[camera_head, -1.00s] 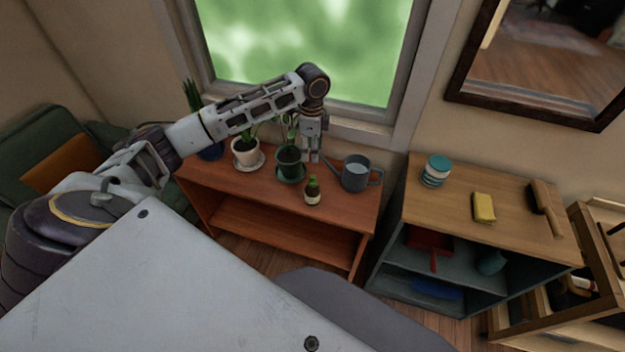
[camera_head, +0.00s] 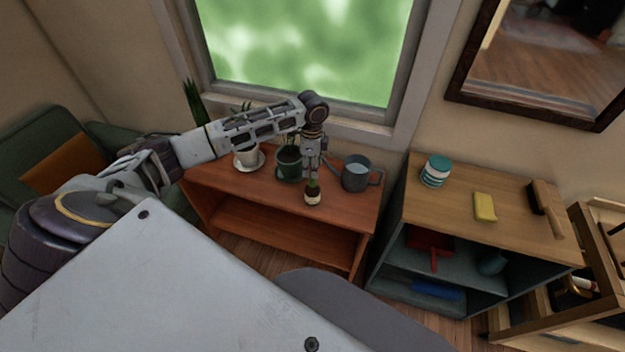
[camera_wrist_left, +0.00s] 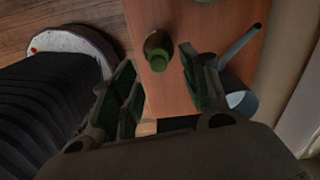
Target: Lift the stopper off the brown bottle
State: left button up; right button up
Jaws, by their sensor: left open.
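The small brown bottle (camera_head: 312,197), with a pale label, stands upright near the front edge of the red-brown shelf top (camera_head: 345,208). Its green stopper (camera_head: 313,184) is on its neck. My left gripper (camera_head: 311,176) points down, close behind the stopper and partly overlapping it in the head view. In the left wrist view my left gripper (camera_wrist_left: 162,88) is open, with its two fingers apart. The stopper (camera_wrist_left: 159,61) and bottle (camera_wrist_left: 155,40) show beyond the gap between the fingertips; I see no contact. My right gripper is out of view.
A grey watering can (camera_head: 357,174) stands close to the right of the gripper. A dark green plant pot (camera_head: 288,164) and a white pot (camera_head: 247,158) stand to the left. The window (camera_head: 300,50) is behind. The shelf front is clear.

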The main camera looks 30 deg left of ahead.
pick_arm(q)
jog(key=shift+f, duration=0.6)
jog(key=f, duration=0.2)
jog(key=shift+s+d+f, duration=0.15)
jog(key=shift+d+f, duration=0.05)
jog(key=shift+f, duration=0.85)
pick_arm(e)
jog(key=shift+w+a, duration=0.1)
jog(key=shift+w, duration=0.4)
